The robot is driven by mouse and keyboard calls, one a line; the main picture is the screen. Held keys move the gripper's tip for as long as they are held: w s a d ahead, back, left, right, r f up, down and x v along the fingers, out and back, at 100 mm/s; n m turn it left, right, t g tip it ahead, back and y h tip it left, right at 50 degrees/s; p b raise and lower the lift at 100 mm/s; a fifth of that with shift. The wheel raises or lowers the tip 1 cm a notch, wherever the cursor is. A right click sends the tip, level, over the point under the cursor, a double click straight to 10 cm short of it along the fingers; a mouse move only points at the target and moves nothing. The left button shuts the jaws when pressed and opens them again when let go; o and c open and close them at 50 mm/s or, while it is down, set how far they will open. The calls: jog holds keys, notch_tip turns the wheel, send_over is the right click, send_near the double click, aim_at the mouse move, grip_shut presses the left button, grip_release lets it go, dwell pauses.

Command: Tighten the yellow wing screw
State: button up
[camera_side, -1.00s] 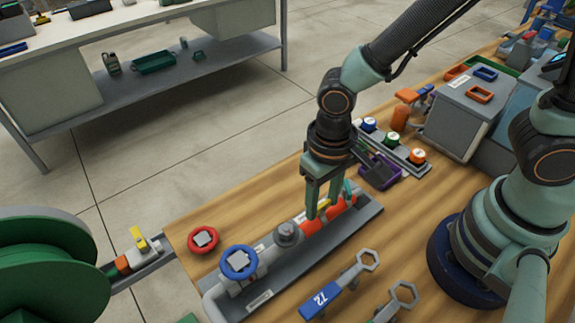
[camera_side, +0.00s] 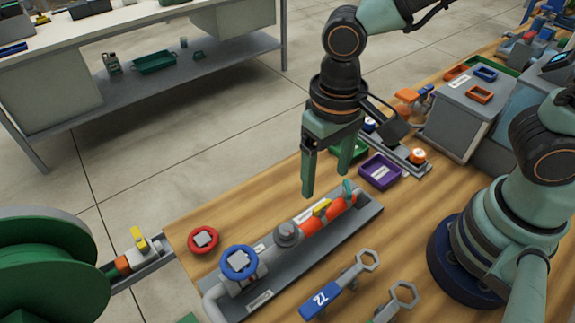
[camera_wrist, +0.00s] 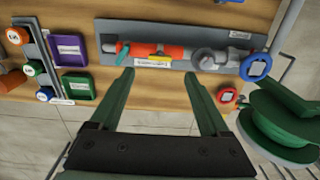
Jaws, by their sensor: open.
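The yellow wing screw (camera_side: 322,208) sits on the orange pipe section (camera_side: 312,226) of the grey skid tray (camera_side: 345,228). In the wrist view the yellow wing screw (camera_wrist: 161,57) lies almost lengthwise along the pipe, just beyond the fingertips. A teal lever (camera_side: 348,188) stands at the pipe's far end. My gripper (camera_side: 324,183) is open and empty, pointing down, with its fingertips raised above the pipe and apart from the screw. In the wrist view my gripper (camera_wrist: 158,75) shows both fingers spread, with nothing between them.
A blue handwheel (camera_side: 239,262) and a red handwheel (camera_side: 203,239) are at the left. Two wrenches lie in front, one with a blue handle (camera_side: 322,299). A purple bin (camera_side: 380,171) stands behind. Another yellow handle (camera_side: 138,238) is beside the green reel (camera_side: 50,265).

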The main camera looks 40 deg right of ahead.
notch_tip(320, 180, up, 5)
dwell(0.4)
jog(key=w+d+r+t, duration=0.2)
jog(key=d+r, duration=0.1)
jog(key=d, duration=0.5)
jog(key=w+d+r+t, duration=0.2)
jog(key=d+t, duration=0.1)
jog(key=d, duration=0.6)
jog(key=shift+w+d+r+t, duration=0.25)
jog(key=shift+d+r+t, duration=0.05)
jog(key=shift+r, duration=0.1)
